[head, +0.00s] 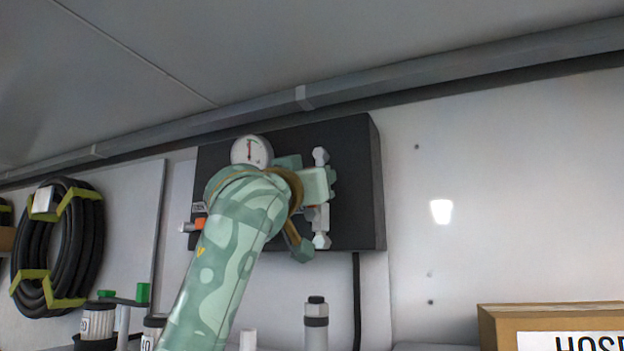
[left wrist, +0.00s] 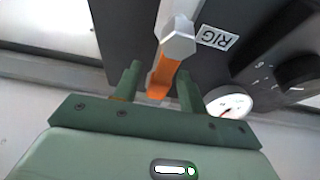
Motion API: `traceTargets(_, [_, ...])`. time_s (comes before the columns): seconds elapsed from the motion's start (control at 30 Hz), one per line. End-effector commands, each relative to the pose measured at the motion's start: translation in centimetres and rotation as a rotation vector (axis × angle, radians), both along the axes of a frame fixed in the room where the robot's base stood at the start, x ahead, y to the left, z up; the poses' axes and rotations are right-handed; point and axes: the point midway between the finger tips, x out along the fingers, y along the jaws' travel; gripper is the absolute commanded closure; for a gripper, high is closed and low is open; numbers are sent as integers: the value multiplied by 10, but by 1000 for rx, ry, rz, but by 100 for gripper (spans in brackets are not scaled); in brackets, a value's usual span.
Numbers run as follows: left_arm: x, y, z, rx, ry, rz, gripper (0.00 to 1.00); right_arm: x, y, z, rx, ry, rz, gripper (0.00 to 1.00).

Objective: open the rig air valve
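The rig air valve shows in the left wrist view as an orange lever (left wrist: 162,76) on a silver hex fitting (left wrist: 178,42), beside a white RIG label (left wrist: 217,38) on the dark panel. My left gripper (left wrist: 158,90) is open, with one green finger on each side of the lever's end. I see gaps beside the lever, so it does not look clamped. In the head view my left gripper (head: 328,187) is at the panel's right part, in front of grey fittings (head: 321,240), and hides most of the lever. My right gripper is not in view.
The black panel (head: 355,170) carries a round gauge (head: 252,151) and another orange-marked fitting (head: 200,222) at left. A coiled black hose (head: 65,245) hangs at far left. A cardboard box (head: 495,325) stands at lower right. The wall right of the panel is clear.

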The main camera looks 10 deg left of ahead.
Motion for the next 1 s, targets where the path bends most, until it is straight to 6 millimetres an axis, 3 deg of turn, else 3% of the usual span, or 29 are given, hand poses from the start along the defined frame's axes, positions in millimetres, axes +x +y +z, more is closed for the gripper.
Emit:
traceTargets(0.23, [-4,1,0,0,-4,0,58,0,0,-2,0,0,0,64])
traceTargets(0.37, [-19,5,-10,-1,-6,-2,58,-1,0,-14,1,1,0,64])
traceTargets(0.8, [-117,37,-53,-2,-5,-2,58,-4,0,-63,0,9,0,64])
traceTargets(1.0, [-140,44,-61,-1,-3,-2,58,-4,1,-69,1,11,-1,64])
